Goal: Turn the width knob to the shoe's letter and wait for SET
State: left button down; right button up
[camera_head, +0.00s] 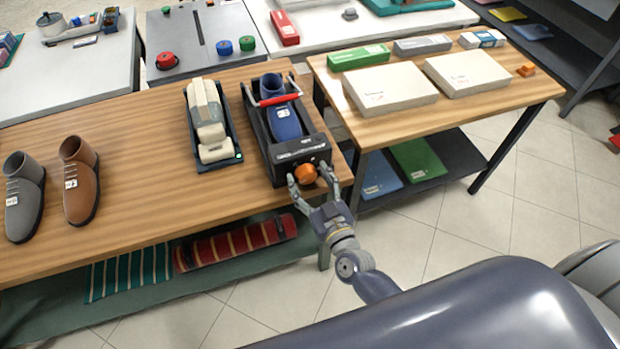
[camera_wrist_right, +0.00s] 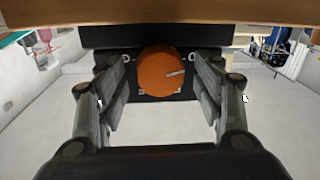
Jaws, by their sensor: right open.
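The orange width knob (camera_head: 305,174) is on the front face of a black shoe stretcher (camera_head: 258,132) at the table's right front edge. It also shows in the right wrist view (camera_wrist_right: 160,70), with a pale pointer line toward the right. The letters around it are too small to read. A blue shoe (camera_head: 284,121) sits in the stretcher under a red-handled bar (camera_head: 274,99). My right gripper (camera_head: 316,178) is open, its fingers on either side of the knob; in the right wrist view, gaps show between fingers and knob. My left gripper is not in view.
A second stretcher with a cream form (camera_head: 208,122) stands to the left. A grey shoe (camera_head: 24,196) and a brown shoe (camera_head: 79,180), both tagged, stand at the table's left. White boxes (camera_head: 388,88) lie on the right table. Rolled cloth (camera_head: 235,242) lies below.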

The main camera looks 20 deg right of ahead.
jog(key=c, duration=1.1)
jog(key=shift+m, duration=0.3)
jog(key=m, duration=0.2)
jog(key=shift+m+b, duration=0.3)
jog(key=m, duration=0.3)
jog(key=shift+d+f+m+b, duration=0.1)
jog(key=shift+m+b, duration=0.2)
jog(key=shift+b, duration=0.1)
jog(key=m+b, duration=0.1)
jog(key=m, duration=0.2)
jog(key=shift+m+t+h, duration=0.3)
jog(key=shift+m, duration=0.1)
jog(key=shift+d+m+b, duration=0.1)
jog(key=shift+m+b, duration=0.3)
jog(key=shift+m, duration=1.3)
